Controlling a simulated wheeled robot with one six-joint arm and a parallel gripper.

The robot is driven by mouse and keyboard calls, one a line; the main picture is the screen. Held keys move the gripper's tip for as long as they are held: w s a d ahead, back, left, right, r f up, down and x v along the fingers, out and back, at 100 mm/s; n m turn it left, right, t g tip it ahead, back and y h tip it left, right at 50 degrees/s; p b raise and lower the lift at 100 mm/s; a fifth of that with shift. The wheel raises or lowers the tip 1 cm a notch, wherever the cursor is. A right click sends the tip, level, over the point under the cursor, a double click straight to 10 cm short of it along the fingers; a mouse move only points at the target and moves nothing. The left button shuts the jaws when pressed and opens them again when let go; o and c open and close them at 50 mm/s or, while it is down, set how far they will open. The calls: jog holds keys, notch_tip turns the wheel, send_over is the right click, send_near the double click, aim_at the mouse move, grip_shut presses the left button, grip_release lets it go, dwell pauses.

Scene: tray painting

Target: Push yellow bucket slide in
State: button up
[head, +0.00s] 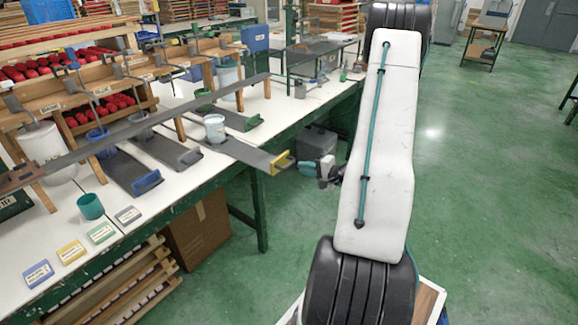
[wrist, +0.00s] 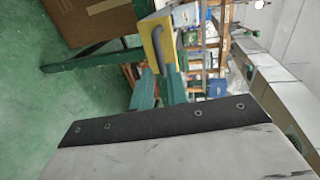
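The yellow slide is a dark flat board with a yellow end plate (head: 282,162). In the head view it sticks out past the table's front edge. A pale bucket (head: 215,128) stands upright on the board, back over the table. My gripper (head: 305,169) is just right of the yellow plate, off the table edge. In the wrist view the yellow plate (wrist: 157,42) with its grey handle (wrist: 182,50) lies just beyond my teal fingertips (wrist: 160,78). The fingers look close together, but their exact gap is unclear. I cannot tell whether they touch the plate.
Neighbouring slides have a blue end (head: 146,183), a grey end (head: 189,158) and a green end (head: 252,123). A long rail (head: 150,122) crosses above the boards. A teal cup (head: 90,206) stands on the white table. A cardboard box (head: 197,232) is under it. Open floor lies right.

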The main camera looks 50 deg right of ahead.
aim_at(290, 165)
jog(key=x, duration=0.7)
jog(key=shift+w+f, duration=0.15)
jog(key=shift+w, duration=0.15)
grip_shut()
